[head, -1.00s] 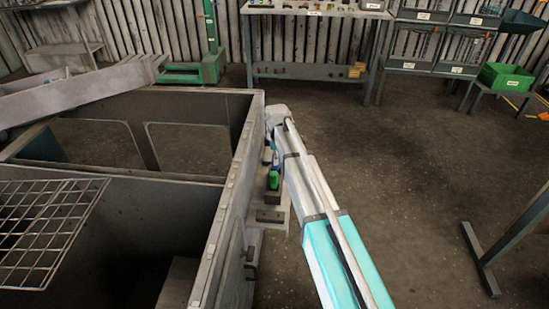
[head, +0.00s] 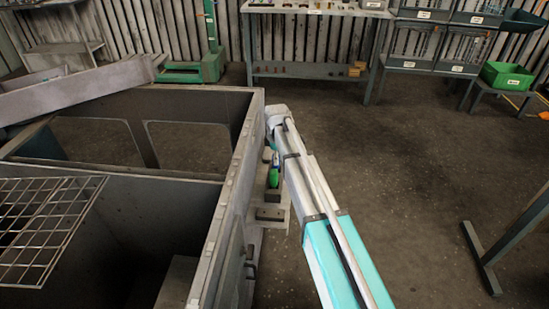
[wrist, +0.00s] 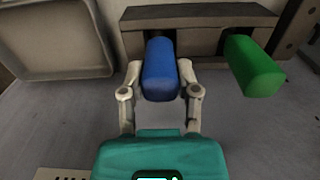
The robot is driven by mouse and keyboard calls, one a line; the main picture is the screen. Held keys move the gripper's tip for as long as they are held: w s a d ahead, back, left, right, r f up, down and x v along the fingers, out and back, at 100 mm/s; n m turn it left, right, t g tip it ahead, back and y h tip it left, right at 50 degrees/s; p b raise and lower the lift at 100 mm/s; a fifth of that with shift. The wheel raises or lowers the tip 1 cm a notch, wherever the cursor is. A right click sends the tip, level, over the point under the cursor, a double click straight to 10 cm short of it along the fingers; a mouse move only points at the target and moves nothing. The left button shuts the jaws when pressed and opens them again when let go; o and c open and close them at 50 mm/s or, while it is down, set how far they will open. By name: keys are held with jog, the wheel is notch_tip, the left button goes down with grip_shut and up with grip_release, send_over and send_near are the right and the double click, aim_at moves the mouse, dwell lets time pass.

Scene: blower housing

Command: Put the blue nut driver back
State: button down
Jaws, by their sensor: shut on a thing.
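The blue nut driver (wrist: 160,72) shows its blue handle in the middle of the wrist view. My gripper (wrist: 160,80) is shut on this handle, one finger on each side. The handle's far end is in front of a grey-brown holder (wrist: 215,17); its shaft is hidden, so I cannot tell whether it is in a slot. A green-handled tool (wrist: 253,66) is at the holder, to the right of the blue one. In the head view the green handle (head: 271,181) shows beside my arm, and my gripper is mostly hidden there.
A grey housing (head: 222,200) with high walls stands left of my arm. A wire grid (head: 40,225) lies over its near left part. A workbench (head: 310,75) and a green bin (head: 507,76) are at the back. The floor to the right is largely clear.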

jog(key=shift+c, duration=1.3)
grip_release()
jog(key=shift+o, duration=1.3)
jog(key=shift+r, duration=0.2)
jog(key=shift+r+p, duration=3.85)
jog(key=shift+p, duration=0.2)
